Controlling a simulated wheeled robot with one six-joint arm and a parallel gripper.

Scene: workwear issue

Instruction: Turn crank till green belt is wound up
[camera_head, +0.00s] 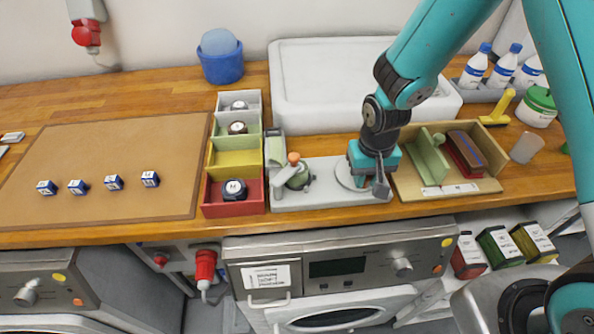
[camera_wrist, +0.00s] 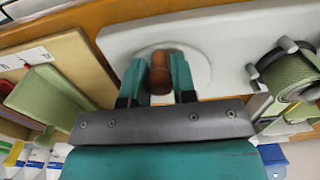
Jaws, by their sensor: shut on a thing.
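A pale grey winder plate (camera_head: 325,196) lies on the wooden counter. At its left end is a coil of green belt (camera_head: 299,178), with an orange-brown peg (camera_head: 293,158) beside it. In the wrist view the coil (camera_wrist: 297,76) sits at the right, partly cut off, and looks rolled in layers. A round disc (camera_head: 343,174) lies at the plate's right end with an orange-brown crank knob (camera_wrist: 161,72) standing on it. My gripper (camera_wrist: 160,76) is shut on that knob, one finger on each side. In the head view my gripper (camera_head: 370,184) hides the knob.
A wooden tray (camera_head: 464,190) with green and dark red pieces stands close right of my gripper. A column of coloured bins (camera_head: 258,198) stands left of the winder. A white basin (camera_head: 310,120) is behind. The brown mat (camera_head: 110,150) at left holds several small boxes.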

